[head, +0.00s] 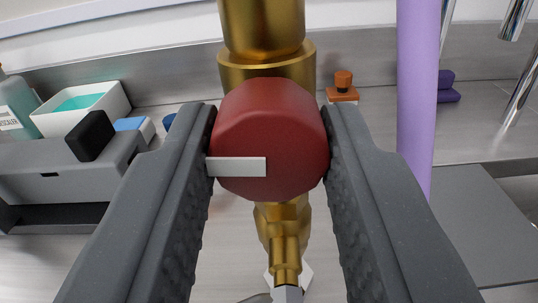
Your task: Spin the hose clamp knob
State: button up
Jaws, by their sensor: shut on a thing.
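A dark red faceted knob (285,130) with a white marker bar (236,167) sits in the middle of the head view. The bar points to the left. My gripper (270,135) is shut on the knob, with one dark grey finger against its left side and one against its right. A brass fitting (263,30) rises behind and above the knob, and a narrower brass part (284,235) runs down below it. The back of the knob is hidden.
A purple vertical tube (418,90) stands close to the right finger. A grey box with a black knob (92,136), a white tray (82,103) and a bottle (12,105) are at the left. An orange object (343,88) stands behind on the metal counter.

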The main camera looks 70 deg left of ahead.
jog(key=n+b, duration=0.4)
jog(key=shift+f, duration=0.2)
jog(key=n+b, duration=0.2)
jog(key=n, duration=0.1)
jog(key=n+b, duration=0.4)
jog(key=b, duration=0.1)
jog(key=shift+n, duration=0.4)
jog(key=n+b, duration=0.2)
jog(key=shift+n, duration=0.3)
jog(key=n+b, duration=0.2)
jog(key=b, duration=0.1)
jog(key=shift+n, duration=0.4)
jog(key=n+b, duration=0.5)
jog(key=shift+f, duration=0.2)
jog(key=n+b, duration=0.4)
jog(key=n, duration=0.1)
jog(key=shift+r+n+b, duration=0.2)
jog(key=shift+n+b, duration=0.2)
jog(key=shift+n, duration=0.2)
